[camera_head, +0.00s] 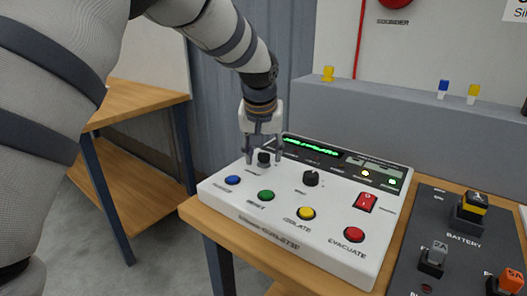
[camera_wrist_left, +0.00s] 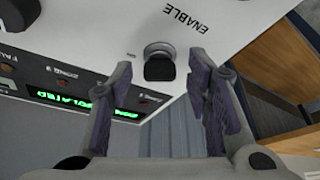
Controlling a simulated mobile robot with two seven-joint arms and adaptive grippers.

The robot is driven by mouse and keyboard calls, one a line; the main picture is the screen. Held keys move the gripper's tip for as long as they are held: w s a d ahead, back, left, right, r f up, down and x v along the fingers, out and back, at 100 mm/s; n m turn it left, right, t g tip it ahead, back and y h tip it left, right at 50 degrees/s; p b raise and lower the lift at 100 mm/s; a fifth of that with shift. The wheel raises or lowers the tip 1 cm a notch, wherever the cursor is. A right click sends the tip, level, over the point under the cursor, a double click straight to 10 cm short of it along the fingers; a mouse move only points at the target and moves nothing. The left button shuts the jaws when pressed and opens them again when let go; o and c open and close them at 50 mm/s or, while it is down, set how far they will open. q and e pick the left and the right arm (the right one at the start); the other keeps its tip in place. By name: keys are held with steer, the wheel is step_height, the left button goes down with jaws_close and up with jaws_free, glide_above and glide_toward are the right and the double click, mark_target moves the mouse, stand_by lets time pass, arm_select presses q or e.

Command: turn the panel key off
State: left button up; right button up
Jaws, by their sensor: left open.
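The white alarm panel (camera_head: 330,240) stands on a wooden table, with a lit green display (camera_head: 310,147) along its back. A black key knob (camera_head: 264,158) sits at the panel's back left. In the left wrist view the black knob (camera_wrist_left: 159,63) is beside the word ENABLE. My left gripper (camera_head: 263,160) points down over this knob. Its open fingers (camera_wrist_left: 165,85) are on either side of the knob, with gaps visible between them and it. A second black knob (camera_head: 311,178) is to the right. My right gripper is not in view.
Blue (camera_head: 233,180), green (camera_head: 266,196), yellow (camera_head: 306,213) and red (camera_head: 354,234) buttons line the panel's front. A red rocker switch (camera_head: 366,202) is at its right. A dark battery board (camera_head: 440,225) lies right of the panel. A grey ledge (camera_head: 390,125) stands behind.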

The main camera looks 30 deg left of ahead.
arm_select(q)
jaws_close()
